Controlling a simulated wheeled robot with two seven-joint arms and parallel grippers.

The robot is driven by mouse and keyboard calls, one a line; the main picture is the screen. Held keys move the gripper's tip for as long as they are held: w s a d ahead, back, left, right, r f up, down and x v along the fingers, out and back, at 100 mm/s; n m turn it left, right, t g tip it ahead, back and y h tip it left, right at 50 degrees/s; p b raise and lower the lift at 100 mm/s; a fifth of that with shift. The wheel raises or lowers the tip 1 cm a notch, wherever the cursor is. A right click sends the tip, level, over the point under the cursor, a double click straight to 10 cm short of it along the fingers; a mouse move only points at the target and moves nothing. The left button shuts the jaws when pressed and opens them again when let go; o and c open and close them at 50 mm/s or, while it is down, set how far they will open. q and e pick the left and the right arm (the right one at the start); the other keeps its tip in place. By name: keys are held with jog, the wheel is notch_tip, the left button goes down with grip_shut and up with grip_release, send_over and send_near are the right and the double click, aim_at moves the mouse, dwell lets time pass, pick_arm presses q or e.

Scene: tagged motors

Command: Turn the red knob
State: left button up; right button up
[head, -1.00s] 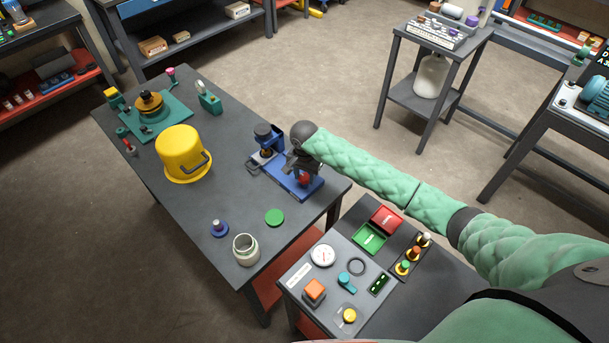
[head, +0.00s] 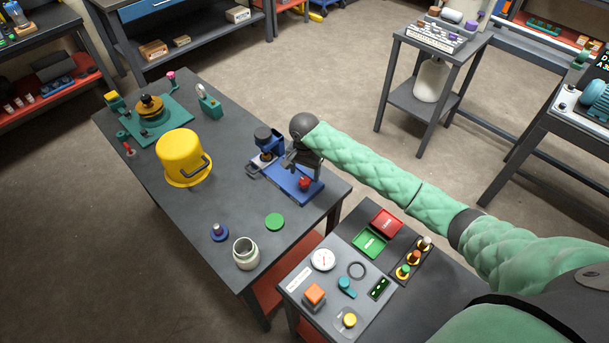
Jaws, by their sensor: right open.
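The red knob (head: 305,183) sits on the right part of a blue base plate (head: 284,184), near the right edge of the dark table. A blue upright block with a dark round top (head: 264,138) stands at the plate's far end. My right gripper (head: 296,164) is open, just behind and above the red knob, between it and the blue block. The knob shows clear of the fingers; whether a finger touches it I cannot tell. My left gripper is not in view.
A control panel (head: 325,283) with buttons lies nearer me.

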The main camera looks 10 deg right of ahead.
aim_at(305, 180)
jog(key=shift+r, duration=1.8)
